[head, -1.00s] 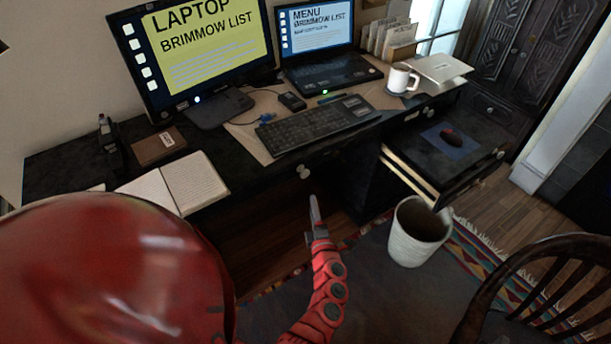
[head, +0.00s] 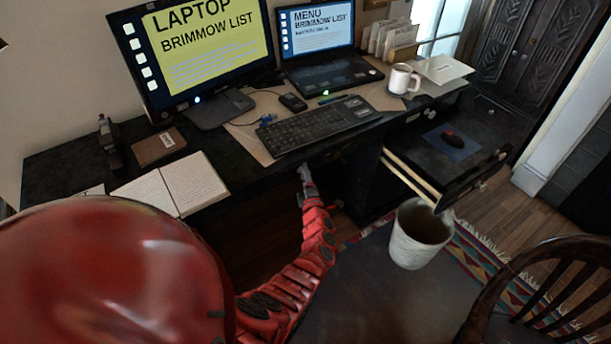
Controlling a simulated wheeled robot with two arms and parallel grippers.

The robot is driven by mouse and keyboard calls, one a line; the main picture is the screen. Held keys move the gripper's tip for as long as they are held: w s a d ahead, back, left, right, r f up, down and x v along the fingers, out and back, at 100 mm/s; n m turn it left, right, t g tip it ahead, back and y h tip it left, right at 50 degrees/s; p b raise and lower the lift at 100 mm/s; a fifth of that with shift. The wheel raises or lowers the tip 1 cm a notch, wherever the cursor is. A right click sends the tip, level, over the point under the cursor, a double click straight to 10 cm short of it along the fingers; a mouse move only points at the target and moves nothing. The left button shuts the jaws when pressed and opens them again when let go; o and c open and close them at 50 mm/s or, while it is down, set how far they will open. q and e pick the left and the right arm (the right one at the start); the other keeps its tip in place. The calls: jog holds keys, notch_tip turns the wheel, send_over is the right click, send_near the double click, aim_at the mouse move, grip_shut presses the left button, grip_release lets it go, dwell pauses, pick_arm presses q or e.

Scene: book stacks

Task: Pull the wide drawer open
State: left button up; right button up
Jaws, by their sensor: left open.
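The wide drawer (head: 262,186) is the dark front under the middle of the desk, below the keyboard. It looks closed, flush under the desk top. My left gripper (head: 306,176) is at this front, where its round knob was visible earlier. The fingers are open and the knob is hidden behind them, so I cannot tell whether they touch it or sit around it. My red left arm reaches up to it from below. My right gripper is not in view.
A side drawer (head: 452,185) at the right stands open with a mouse (head: 452,138) on a blue pad inside. A white ribbed pot (head: 420,236) stands in front of it. A wooden chair (head: 545,290) is at lower right. A keyboard (head: 318,125) and open notebook (head: 172,190) lie on the desk.

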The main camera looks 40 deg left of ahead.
pick_arm(q)
grip_shut()
dwell(1.4)
